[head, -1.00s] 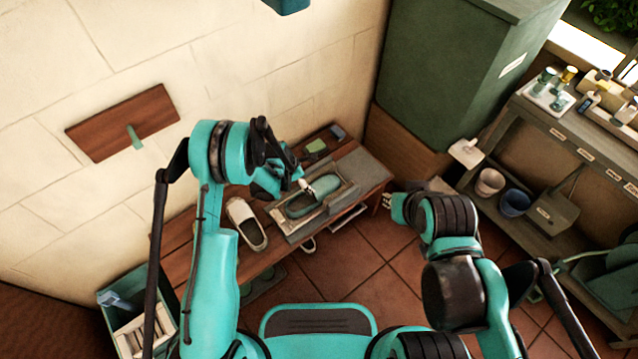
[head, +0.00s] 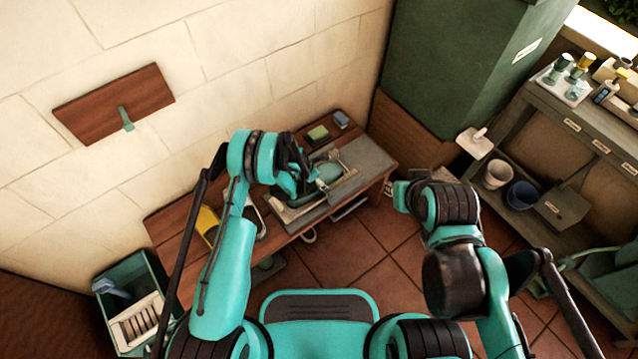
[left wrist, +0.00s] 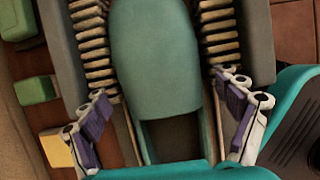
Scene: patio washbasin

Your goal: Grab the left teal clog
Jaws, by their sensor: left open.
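A teal clog (head: 328,172) lies in a grey tray-like stand (head: 350,185) on the wooden bench, partly hidden by my left gripper (head: 303,182). In the left wrist view the clog (left wrist: 155,60) fills the middle, between ribbed strips on both sides. My left gripper (left wrist: 165,115) is open, one fingertip to each side of the clog, with no visible grip on it. A second clog of this colour cannot be made out. My right gripper (head: 391,190) is right of the bench, its fingers too small to read.
A green sponge (head: 318,133) and a blue block (head: 341,119) sit at the bench's back. A yellow item (head: 207,225) and a partly hidden white shoe (head: 261,222) are left of the stand. A green crate (head: 128,290) stands left; shelves stand right.

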